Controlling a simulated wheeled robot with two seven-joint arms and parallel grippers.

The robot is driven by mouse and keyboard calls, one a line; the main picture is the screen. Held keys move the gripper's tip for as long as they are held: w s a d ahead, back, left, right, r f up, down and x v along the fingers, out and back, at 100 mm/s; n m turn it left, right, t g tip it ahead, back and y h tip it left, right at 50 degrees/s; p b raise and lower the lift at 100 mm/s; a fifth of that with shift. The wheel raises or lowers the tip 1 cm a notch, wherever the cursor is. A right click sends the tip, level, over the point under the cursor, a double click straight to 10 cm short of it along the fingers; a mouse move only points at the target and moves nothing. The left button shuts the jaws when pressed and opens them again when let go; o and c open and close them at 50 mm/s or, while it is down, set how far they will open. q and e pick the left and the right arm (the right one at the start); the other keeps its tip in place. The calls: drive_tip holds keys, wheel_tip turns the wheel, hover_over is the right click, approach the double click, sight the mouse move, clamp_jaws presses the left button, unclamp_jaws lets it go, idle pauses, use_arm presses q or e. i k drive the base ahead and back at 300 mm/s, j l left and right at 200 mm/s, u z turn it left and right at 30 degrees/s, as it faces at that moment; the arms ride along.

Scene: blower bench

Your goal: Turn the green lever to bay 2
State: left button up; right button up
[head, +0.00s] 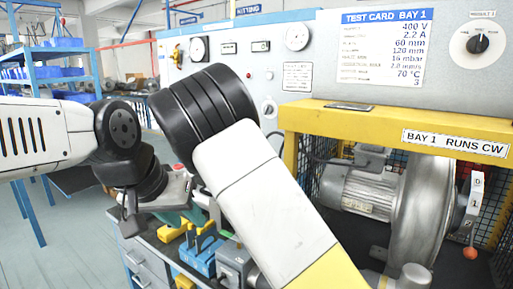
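I cannot make out the green lever for certain. A small green patch (172,217) shows just below my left gripper, but it is too small and covered to tell what it is. My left gripper (168,214) hangs over the bench at the lower left, its fingers apparently apart with nothing visibly held. Bay 1 shows at the right, with a yellow frame marked BAY 1 RUNS CW (455,143) around a grey blower (422,205). A red-orange knob (470,253) sits by a plate marked 1 (474,200). No bay 2 sign is visible. My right gripper is not in view.
A grey panel with gauges (297,36), a BAY 1 test card (385,48) and a black dial (479,42) stands behind. Blue and yellow tools (201,255) crowd the bench below. A blue shelf (55,60) stands at the left. My arm links hide the middle.

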sight(224, 232)
drive_tip(key=k+j, duration=0.7)
drive_tip(key=j, duration=0.1)
